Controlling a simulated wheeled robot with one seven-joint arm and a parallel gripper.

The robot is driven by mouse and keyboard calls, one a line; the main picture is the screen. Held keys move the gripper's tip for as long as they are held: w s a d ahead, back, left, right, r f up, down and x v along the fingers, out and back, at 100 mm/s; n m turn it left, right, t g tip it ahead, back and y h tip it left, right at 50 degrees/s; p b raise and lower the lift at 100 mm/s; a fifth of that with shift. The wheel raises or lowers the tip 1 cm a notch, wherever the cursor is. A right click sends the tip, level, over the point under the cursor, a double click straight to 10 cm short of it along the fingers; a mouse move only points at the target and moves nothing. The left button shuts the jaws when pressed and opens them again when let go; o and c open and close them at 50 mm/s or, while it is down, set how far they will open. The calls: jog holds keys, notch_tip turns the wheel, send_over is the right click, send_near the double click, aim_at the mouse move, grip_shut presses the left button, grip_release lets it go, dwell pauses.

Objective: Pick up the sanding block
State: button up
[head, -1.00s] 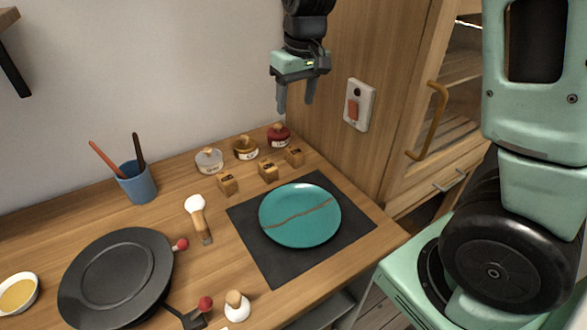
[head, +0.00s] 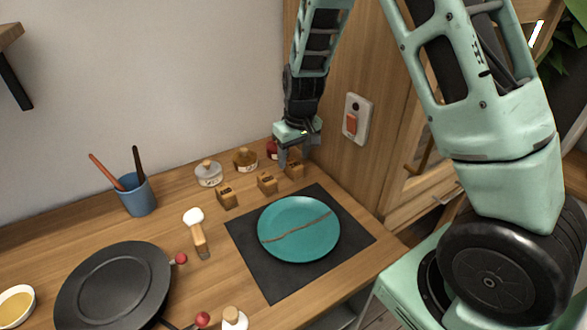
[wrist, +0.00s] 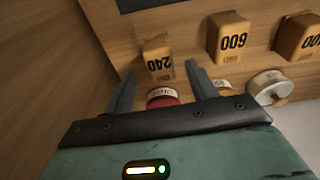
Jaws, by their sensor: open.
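Several small wooden sanding blocks stand in a row behind the dark mat. The rightmost block (head: 295,170) is close below my gripper (head: 292,156). In the wrist view this block (wrist: 158,64) reads 240 and appears between the open fingertips of my gripper (wrist: 160,72). I cannot tell how far below the fingers it is. My gripper is open and empty, pointing down.
Behind the blocks stand a red jar (head: 272,149), an amber jar (head: 246,160) and a clear jar (head: 209,173). A teal plate (head: 298,240) with a gold seam lies on the mat (head: 250,266). The wooden side panel (head: 330,140) rises close to the right.

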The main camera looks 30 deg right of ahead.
aim_at(294, 163)
jog(key=shift+w+f, duration=0.1)
jog(key=shift+f, duration=1.75)
jog(key=c, duration=1.1)
jog(key=shift+o, duration=0.2)
jog(key=shift+r, duration=0.15)
notch_tip(294, 163, up, 10)
jog(key=shift+f, duration=0.1)
